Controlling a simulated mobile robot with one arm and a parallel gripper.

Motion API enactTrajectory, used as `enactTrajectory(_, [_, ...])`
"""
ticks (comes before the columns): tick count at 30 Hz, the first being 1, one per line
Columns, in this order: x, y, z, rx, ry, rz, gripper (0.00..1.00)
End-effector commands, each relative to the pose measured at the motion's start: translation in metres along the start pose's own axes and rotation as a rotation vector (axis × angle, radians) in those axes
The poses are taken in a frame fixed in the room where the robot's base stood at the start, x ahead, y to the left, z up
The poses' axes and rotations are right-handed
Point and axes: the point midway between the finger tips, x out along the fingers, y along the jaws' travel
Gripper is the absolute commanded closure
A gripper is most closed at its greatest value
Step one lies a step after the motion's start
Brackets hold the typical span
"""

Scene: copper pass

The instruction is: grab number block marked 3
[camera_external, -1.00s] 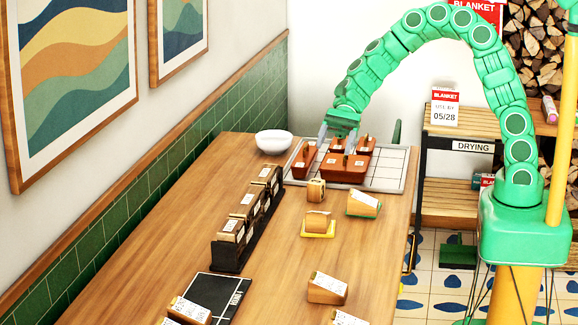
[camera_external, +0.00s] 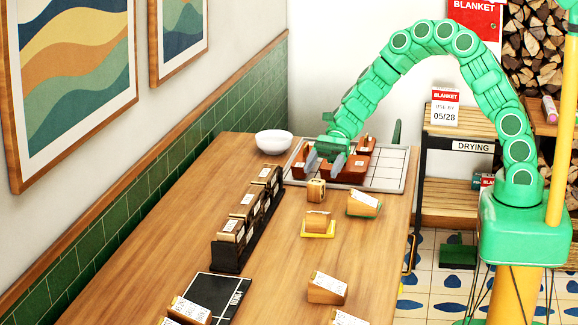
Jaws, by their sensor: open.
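My green gripper (camera_external: 324,163) is open over the front left part of the white gridded tray (camera_external: 385,182) at the far end of the table. Its two grey fingers point down and hold nothing visible. Other wooden blocks are on a green pad (camera_external: 376,210) and a yellow pad (camera_external: 303,235). The markings are too small to read, so I cannot tell which block is the 3.
A black rack (camera_external: 234,257) of labelled wooden blocks stands left of centre. A white bowl (camera_external: 274,142) is at the back left. A black mat (camera_external: 211,285) and a wooden block (camera_external: 327,288) are nearer the front. Bare wood lies between them.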

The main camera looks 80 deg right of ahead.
Motion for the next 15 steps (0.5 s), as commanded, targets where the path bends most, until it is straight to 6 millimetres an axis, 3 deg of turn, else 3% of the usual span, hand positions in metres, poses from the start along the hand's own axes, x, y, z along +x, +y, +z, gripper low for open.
enactTrajectory(5, [0.007,0.001,-0.011,0.001,0.001,0.001,0.28])
enactTrajectory(15, [0.046,0.001,-0.009,-0.001,-0.001,0.002,0.28])
